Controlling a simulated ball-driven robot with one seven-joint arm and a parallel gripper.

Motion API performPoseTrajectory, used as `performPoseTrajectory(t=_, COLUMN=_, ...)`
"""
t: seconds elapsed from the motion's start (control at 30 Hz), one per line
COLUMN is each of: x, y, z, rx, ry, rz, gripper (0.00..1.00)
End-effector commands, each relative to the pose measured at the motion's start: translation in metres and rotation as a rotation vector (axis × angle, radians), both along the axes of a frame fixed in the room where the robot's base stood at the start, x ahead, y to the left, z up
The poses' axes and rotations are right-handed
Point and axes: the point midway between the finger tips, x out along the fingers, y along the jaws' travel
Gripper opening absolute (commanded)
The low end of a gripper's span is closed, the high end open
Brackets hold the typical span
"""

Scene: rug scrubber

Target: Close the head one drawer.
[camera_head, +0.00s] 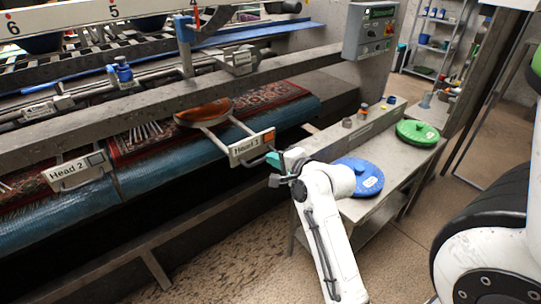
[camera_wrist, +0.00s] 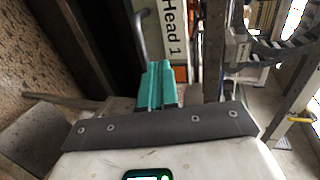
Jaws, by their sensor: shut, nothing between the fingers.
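The head one drawer (camera_head: 251,147) stands pulled out on two rails toward the front. My gripper (camera_head: 273,158) is at the right end of the drawer front. Its teal fingers (camera_wrist: 157,72) are together and empty, near the plate. I cannot tell whether they touch it.
The Head 2 front (camera_head: 76,170) is to the left. A side table (camera_head: 400,165) at right holds a blue lid (camera_head: 362,178), a green lid (camera_head: 417,132) and small jars. A control box (camera_head: 371,30) stands behind. Open floor lies in front.

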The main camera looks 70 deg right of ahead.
Motion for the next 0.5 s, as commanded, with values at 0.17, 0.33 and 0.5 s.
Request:
performPoseTrajectory(t=0.17, x=0.028, y=-0.017, z=-0.008, rx=0.001, ry=-0.001, rz=0.001, gripper=0.00)
performPoseTrajectory(t=0.33, x=0.049, y=-0.030, z=-0.017, rx=0.001, ry=0.000, rz=-0.001, gripper=0.00)
performPoseTrajectory(t=0.5, x=0.061, y=-0.037, z=-0.022, rx=0.000, ry=0.000, rz=0.000, gripper=0.00)
